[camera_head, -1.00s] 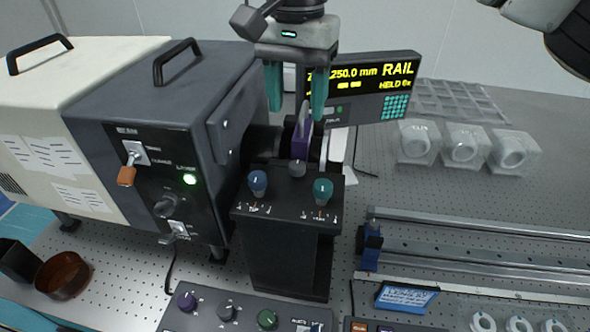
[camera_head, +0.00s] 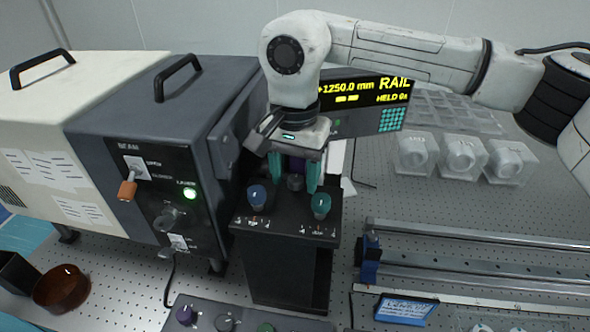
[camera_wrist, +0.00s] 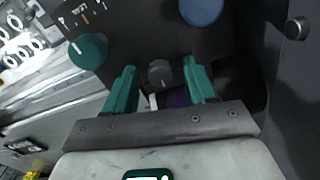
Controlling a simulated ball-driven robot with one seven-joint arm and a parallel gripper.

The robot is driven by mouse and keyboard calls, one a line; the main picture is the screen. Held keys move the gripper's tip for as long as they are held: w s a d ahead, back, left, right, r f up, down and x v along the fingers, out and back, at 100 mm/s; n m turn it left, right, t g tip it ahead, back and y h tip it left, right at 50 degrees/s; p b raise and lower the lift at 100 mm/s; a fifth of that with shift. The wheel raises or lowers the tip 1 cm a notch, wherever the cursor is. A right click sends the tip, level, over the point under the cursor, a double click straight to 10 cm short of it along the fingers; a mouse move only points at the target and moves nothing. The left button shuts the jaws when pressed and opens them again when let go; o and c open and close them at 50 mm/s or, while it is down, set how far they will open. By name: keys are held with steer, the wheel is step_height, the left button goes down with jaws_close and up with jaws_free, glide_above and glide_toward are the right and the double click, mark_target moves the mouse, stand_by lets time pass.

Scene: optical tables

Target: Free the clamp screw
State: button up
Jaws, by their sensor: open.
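A small grey knob, which looks like the clamp screw (camera_wrist: 160,73), is on the black post-like unit (camera_head: 288,262), between a blue knob (camera_head: 256,197) and a teal knob (camera_head: 321,206). My gripper (camera_head: 294,181) is open, pointing down, with its teal fingers on either side of the grey knob. In the wrist view the knob shows between the fingertips, with gaps at both sides. Whether the tips are level with it I cannot tell. A purple piece (camera_wrist: 175,97) shows behind the knob, partly hidden by my gripper.
A dark grey box (camera_head: 150,165) with a switch and green light stands close left. A display (camera_head: 365,100) reading RAIL and HELD is behind my arm. Metal rails (camera_head: 480,260) and clear cases (camera_head: 462,155) are at right. A control panel (camera_head: 240,318) lies in front.

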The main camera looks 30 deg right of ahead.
jaws_close()
stand_by(0.6)
